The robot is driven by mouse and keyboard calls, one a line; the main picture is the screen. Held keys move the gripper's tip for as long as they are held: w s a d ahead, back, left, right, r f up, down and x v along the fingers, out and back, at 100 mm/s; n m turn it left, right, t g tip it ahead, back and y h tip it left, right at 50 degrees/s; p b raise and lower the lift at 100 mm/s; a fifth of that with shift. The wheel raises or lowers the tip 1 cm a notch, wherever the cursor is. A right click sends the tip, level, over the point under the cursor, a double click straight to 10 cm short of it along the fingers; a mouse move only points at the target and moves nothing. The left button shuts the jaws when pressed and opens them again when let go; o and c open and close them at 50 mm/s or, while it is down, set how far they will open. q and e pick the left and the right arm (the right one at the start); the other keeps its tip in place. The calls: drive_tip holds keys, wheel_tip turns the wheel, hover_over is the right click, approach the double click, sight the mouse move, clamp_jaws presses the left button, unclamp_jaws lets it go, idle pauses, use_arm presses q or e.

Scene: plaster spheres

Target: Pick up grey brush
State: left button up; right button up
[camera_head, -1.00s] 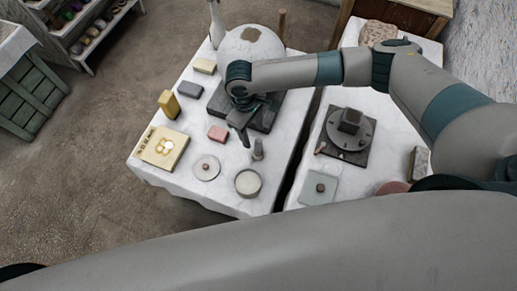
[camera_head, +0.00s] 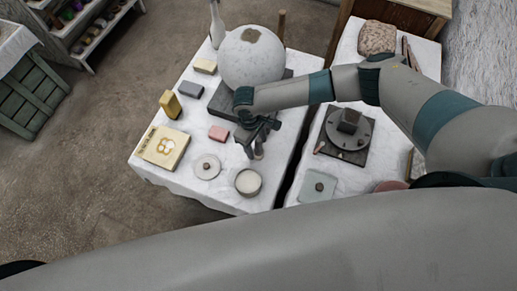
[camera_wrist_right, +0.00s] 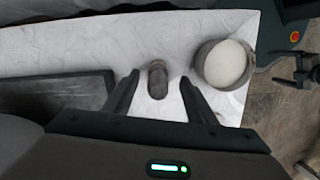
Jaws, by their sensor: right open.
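The grey brush (camera_head: 259,151) is a small dark grey upright piece on the white-covered table. In the head view it is largely hidden by my right gripper (camera_head: 255,144). In the right wrist view the brush (camera_wrist_right: 157,80) shows between the two spread fingers of my right gripper (camera_wrist_right: 160,77), apart from both. My right gripper is open and empty, with its fingers pointing down at the brush. My left gripper does not show in the head view.
A white-filled round bowl (camera_head: 248,182) stands close beside the brush. A large plaster sphere (camera_head: 252,62) rests on a dark slab (camera_head: 222,104) behind.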

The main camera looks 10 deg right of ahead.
sight(260, 151)
drive_tip(key=f, duration=0.2)
drive_tip(key=d+f+p, duration=0.1)
drive_tip(key=shift+s+f, duration=0.25)
drive_tip(key=shift+f, duration=0.7)
drive_tip(key=shift+c, duration=0.4)
drive_tip(key=shift+d, duration=0.1)
drive_tip(key=c, duration=1.2)
drive_tip(key=shift+r, duration=0.15)
